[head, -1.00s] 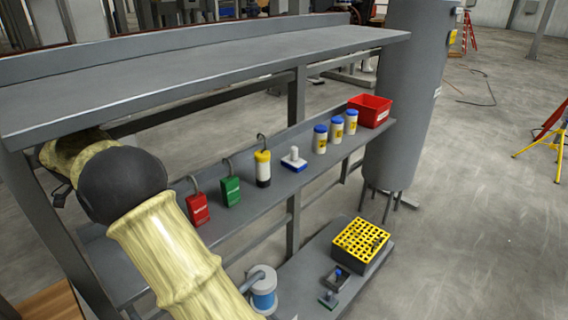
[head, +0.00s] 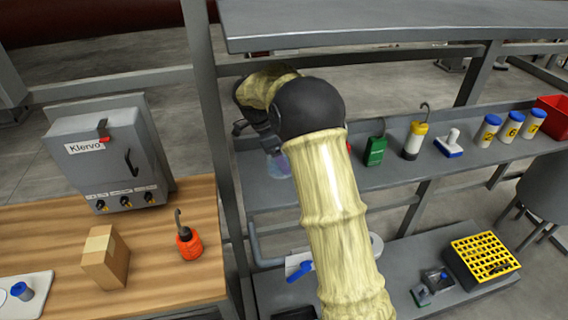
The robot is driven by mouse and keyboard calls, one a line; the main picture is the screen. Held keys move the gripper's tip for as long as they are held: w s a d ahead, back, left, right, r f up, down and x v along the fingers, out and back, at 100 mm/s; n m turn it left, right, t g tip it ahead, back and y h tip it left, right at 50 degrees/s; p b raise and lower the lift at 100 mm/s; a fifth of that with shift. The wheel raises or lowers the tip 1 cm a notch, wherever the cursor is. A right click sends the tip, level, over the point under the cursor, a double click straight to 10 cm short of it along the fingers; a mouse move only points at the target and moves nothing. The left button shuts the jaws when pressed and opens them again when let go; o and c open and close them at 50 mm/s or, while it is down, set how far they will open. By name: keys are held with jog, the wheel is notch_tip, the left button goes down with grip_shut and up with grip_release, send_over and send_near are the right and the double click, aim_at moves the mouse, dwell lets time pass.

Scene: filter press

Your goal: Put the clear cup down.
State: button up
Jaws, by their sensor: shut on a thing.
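The clear cup (head: 279,165) is a small see-through shape with a bluish tint, at the left end of the middle grey shelf (head: 300,197). My gripper (head: 270,146) is above it and shut on it, mostly hidden behind my own arm. The cup's base is at or just above the shelf; I cannot tell whether it touches.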

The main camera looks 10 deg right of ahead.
jog(key=shift+f, duration=1.8)
jog(key=o, duration=1)
jog(key=shift+f, duration=0.15)
jog(key=v, duration=1.2)
